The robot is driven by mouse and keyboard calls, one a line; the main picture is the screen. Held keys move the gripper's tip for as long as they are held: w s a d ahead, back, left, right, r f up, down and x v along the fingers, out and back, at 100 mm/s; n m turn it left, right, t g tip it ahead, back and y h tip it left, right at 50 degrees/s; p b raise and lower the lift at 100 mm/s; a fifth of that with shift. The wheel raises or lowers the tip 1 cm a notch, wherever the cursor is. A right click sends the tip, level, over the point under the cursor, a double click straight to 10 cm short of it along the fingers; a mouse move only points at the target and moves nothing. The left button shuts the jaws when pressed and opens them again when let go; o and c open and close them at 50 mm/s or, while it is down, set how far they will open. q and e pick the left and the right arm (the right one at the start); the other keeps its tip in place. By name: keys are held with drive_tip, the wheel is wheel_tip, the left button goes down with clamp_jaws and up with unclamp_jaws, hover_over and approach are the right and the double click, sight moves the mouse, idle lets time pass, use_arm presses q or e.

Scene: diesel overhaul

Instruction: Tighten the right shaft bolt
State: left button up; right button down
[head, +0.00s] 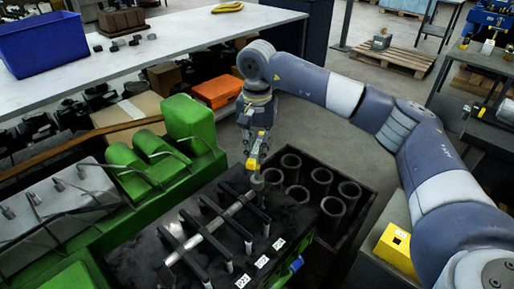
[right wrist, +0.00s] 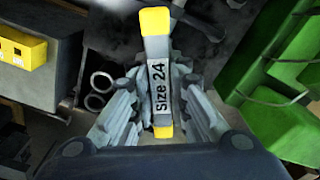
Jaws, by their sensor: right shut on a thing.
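My right gripper (head: 257,150) is shut on a grey tool with yellow ends, marked "Size 24" (right wrist: 157,85). The tool (head: 252,165) points down over the far right end of the shaft. Whether it touches a bolt there I cannot tell. The shaft (head: 213,227) is a light bar lying across the black engine block (head: 130,267), with several dark arms across it. The right shaft bolt is not clearly visible near the tool tip. In the right wrist view the tool stands between both fingers (right wrist: 160,115). My left gripper is not in view.
A black crate (head: 368,192) with several grey cylinders stands right of the block. Green engine parts (head: 190,125) lie to the left. A white table (head: 180,45) with a blue bin (head: 45,42) is behind. A yellow box (head: 398,250) is near my right arm.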

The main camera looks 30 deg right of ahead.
drive_tip(key=m, duration=0.7)
drive_tip(key=shift+n, duration=0.4)
drive_tip(key=c, duration=2.3)
unclamp_jaws()
clamp_jaws()
